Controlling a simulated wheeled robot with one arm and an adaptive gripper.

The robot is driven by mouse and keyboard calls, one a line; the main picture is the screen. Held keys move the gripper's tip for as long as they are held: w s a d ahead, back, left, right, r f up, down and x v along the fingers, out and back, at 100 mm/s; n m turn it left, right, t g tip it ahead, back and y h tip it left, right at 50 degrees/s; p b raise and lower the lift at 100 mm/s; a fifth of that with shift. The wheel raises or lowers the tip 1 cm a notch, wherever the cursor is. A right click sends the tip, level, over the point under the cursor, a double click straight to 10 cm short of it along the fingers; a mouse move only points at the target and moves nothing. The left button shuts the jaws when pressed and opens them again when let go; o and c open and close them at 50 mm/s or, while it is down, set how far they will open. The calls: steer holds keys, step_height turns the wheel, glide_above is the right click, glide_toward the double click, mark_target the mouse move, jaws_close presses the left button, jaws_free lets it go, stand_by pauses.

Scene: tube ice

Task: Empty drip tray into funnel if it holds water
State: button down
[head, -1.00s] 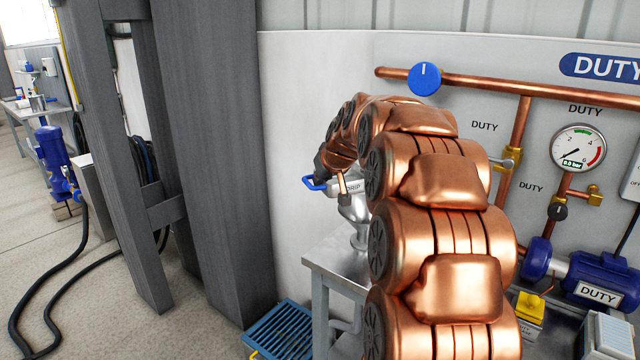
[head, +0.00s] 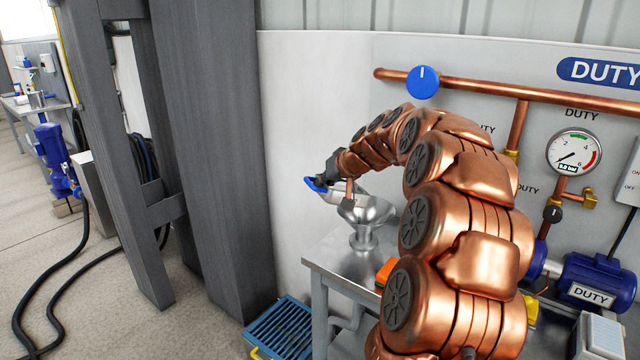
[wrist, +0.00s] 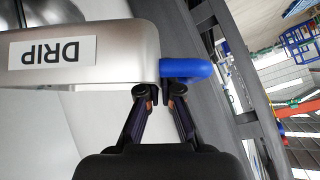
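The drip tray (head: 348,191) is a silver metal tray with a blue handle (head: 315,184). In the head view it is tilted, its far end low and over the metal funnel (head: 367,212). In the wrist view the tray's side (wrist: 125,55) fills the upper left, with the label DRIP upside down. My gripper (wrist: 162,90) is shut on the blue handle, which also shows in the wrist view (wrist: 187,69). The tray's inside is hidden, so I cannot see any water in it. The funnel stands upright on a metal bench (head: 330,262).
A grey steel column (head: 210,150) stands left of the bench. A blue slatted grate (head: 282,328) lies below it. A copper pipe with a blue knob (head: 422,82), a gauge (head: 574,153) and a blue motor (head: 600,280) are on the right. An orange object (head: 386,272) is partly behind my arm.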

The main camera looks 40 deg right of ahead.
steer(key=shift+d+r+m+y+p, duration=0.25)
steer(key=shift+r+y+p, duration=0.1)
steer(key=shift+r+p, duration=0.2)
steer(key=shift+d+r+m+y+p, duration=0.2)
steer(key=shift+r+y+p, duration=0.15)
steer(key=shift+r+p, duration=0.15)
steer(key=d+r+y+p, duration=0.1)
steer(key=p, duration=0.1)
steer(key=r+m+t+y+p, duration=0.1)
steer(key=p, duration=0.1)
steer(key=shift+s+d, duration=0.25)
steer(key=shift+d, duration=0.15)
steer(key=shift+s+d+m+t+y, duration=0.1)
steer(key=shift+d+m+t+y, duration=0.35)
steer(key=shift+d+t+y, duration=0.05)
steer(key=shift+s+d+r+m+t+y+p, duration=0.25)
steer(key=shift+d+m+t+y, duration=0.25)
steer(key=shift+d, duration=0.4)
steer(key=shift+s+d+r+m+t+y+p, duration=0.1)
steer(key=shift+s+d+m+t+y+p, duration=0.15)
steer(key=shift+d+m+y, duration=0.5)
steer(key=shift+s+d+r+m+t+y+p, duration=0.2)
steer(key=shift+d+m+t+y, duration=0.2)
steer(key=shift+d, duration=0.6)
steer(key=shift+r, duration=0.1)
